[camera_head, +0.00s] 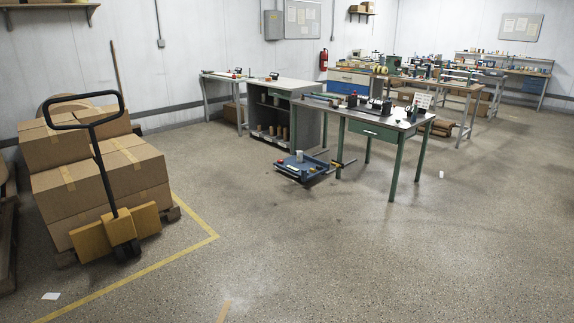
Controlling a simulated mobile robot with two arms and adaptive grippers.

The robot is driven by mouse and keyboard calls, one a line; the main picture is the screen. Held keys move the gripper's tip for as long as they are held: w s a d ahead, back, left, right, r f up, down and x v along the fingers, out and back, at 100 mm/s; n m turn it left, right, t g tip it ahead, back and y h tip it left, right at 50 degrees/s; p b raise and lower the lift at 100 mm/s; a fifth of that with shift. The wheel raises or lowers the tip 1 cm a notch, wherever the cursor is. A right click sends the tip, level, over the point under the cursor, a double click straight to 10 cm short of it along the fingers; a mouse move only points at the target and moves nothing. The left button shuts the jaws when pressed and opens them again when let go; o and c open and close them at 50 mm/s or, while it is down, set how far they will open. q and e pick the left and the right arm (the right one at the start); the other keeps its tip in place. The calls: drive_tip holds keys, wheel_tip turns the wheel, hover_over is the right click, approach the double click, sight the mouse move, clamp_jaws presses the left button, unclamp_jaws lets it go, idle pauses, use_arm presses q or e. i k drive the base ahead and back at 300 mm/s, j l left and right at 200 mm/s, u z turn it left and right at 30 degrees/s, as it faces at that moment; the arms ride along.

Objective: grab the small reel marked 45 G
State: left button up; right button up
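No reel marked 45 G can be made out at this distance; no label is readable. Some small yellowish round items that may be reels (380,70) sit on the workbenches at the back. Several small upright rolls or cylinders stand on the low shelf of the grey cabinet (310,113). Neither of my grippers is in the view.
Stacked cardboard boxes (62,205) and a yellow pallet jack (121,232) stand at the left inside a yellow floor line. A green-legged table (372,130) and a low blue tray (302,169) stand mid-room. The speckled floor in front and right is mostly clear.

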sight(300, 152)
drive_tip(key=i+z, duration=0.25)
drive_tip(key=i, duration=1.65)
drive_tip(key=i+l, duration=0.1)
drive_tip(key=i, duration=0.9)
drive_tip(key=i+u, duration=0.1)
drive_tip(key=i, duration=0.85)
drive_tip(key=i+l, duration=0.15)
drive_tip(key=i, duration=0.85)
drive_tip(key=i+j+u, duration=0.35)
drive_tip(key=i+u, duration=0.15)
drive_tip(key=i, duration=0.15)
drive_tip(key=i+j+u, duration=0.3)
drive_tip(key=i, duration=0.65)
drive_tip(key=i+l+u, duration=0.1)
drive_tip(key=i+u, duration=0.15)
drive_tip(key=i, duration=0.65)
drive_tip(key=i+z, duration=0.2)
drive_tip(key=i, duration=0.2)
drive_tip(key=i+j+z, duration=0.2)
drive_tip(key=i, duration=0.2)
drive_tip(key=i+j+z, duration=0.1)
drive_tip(key=i+z, duration=0.15)
drive_tip(key=i, duration=0.15)
